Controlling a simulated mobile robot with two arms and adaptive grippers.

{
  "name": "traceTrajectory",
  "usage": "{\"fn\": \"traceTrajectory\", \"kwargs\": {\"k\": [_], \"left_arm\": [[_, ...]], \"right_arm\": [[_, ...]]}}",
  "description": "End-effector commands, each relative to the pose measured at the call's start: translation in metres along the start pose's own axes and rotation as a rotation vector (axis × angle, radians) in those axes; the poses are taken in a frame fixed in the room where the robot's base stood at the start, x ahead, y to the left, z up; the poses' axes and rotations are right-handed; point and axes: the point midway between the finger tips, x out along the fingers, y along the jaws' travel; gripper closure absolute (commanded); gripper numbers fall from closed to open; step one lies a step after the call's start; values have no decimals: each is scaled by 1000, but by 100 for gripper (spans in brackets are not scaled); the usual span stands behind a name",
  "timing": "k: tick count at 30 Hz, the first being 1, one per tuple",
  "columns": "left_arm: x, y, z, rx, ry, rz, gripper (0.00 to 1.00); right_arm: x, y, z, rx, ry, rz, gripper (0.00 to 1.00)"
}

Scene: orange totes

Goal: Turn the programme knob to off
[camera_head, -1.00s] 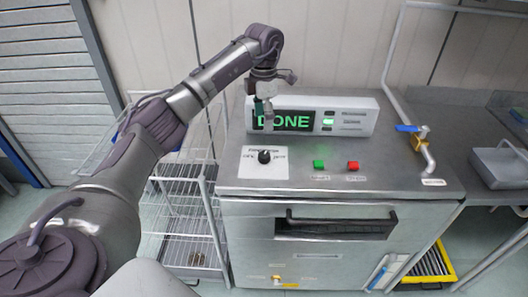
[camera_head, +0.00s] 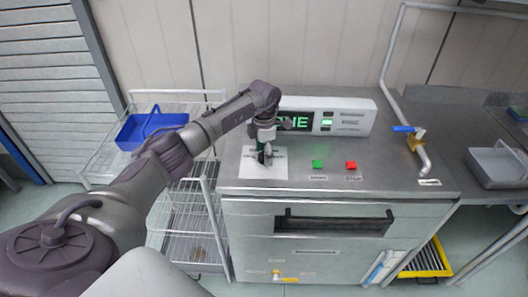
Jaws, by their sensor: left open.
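The black programme knob (camera_head: 262,157) sits on a white label plate (camera_head: 254,171) on top of the steel machine (camera_head: 400,165). My left gripper (camera_head: 264,153) is pointed down at the knob, open, with its fingers around or just above it. The gripper hides most of the knob, so I cannot see which way its pointer faces or whether the fingers touch it. The display (camera_head: 297,122) is partly behind my left arm and shows green letters ending in "NE". My right gripper is not in view.
A green button (camera_head: 318,163) and a red button (camera_head: 351,166) lie right of the knob. A blue-handled tap (camera_head: 415,138) stands farther right, near a grey tray (camera_head: 498,166). A wire rack (camera_head: 187,222) with a blue basket (camera_head: 148,129) is at left.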

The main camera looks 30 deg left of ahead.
Motion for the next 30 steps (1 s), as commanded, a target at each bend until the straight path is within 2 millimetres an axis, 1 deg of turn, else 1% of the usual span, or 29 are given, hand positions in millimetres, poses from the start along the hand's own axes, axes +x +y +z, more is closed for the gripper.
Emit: {"fn": "traceTrajectory", "kwargs": {"k": [3,14,23,30], "left_arm": [[0,0,0,0,0,0,33],[0,0,0,0,0,-1,93],[0,0,0,-35,-1,-1,93],[0,0,0,-168,0,0,93]], "right_arm": [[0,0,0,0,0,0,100],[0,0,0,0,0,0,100],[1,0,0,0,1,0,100],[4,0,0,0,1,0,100]]}}
